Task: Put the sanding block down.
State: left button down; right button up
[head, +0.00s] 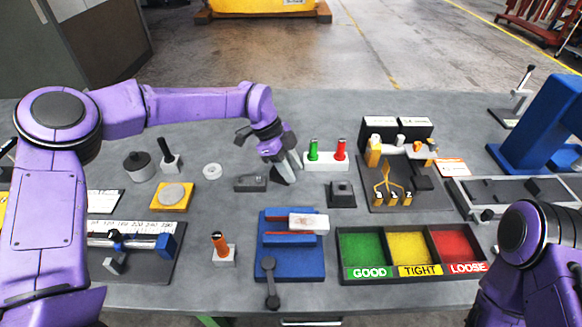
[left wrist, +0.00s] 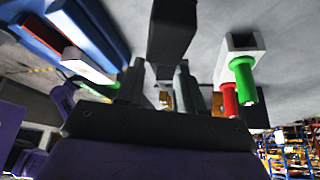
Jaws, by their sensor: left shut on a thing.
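My left gripper (head: 279,157) reaches down over the middle of the grey bench, shut on the sanding block (head: 284,176). The block shows as a dark grey piece, partly hidden by the fingers. It is low over the bench; I cannot tell whether it touches the surface. In the left wrist view the fingers (left wrist: 160,78) flank a dark block (left wrist: 172,30), which looks like the held one. My right gripper is out of view; only part of that arm shows at the lower right.
A dark low block (head: 249,184) lies just left of the gripper. A blue fixture (head: 291,262) and sorting tray (head: 343,272) are in front. Bare bench lies behind the gripper.

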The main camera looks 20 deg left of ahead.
pick_arm(q)
jog(key=shift+w+a+f, duration=0.1)
jog(key=shift+w+f, duration=0.35)
jog(key=shift+w, duration=0.1)
jog(key=shift+f, duration=0.2)
notch_tip(320, 180, down, 3)
jog(key=shift+s+f+p, duration=0.1)
jog(key=shift+p, duration=0.55)
jog(key=c, duration=0.7)
grip_release()
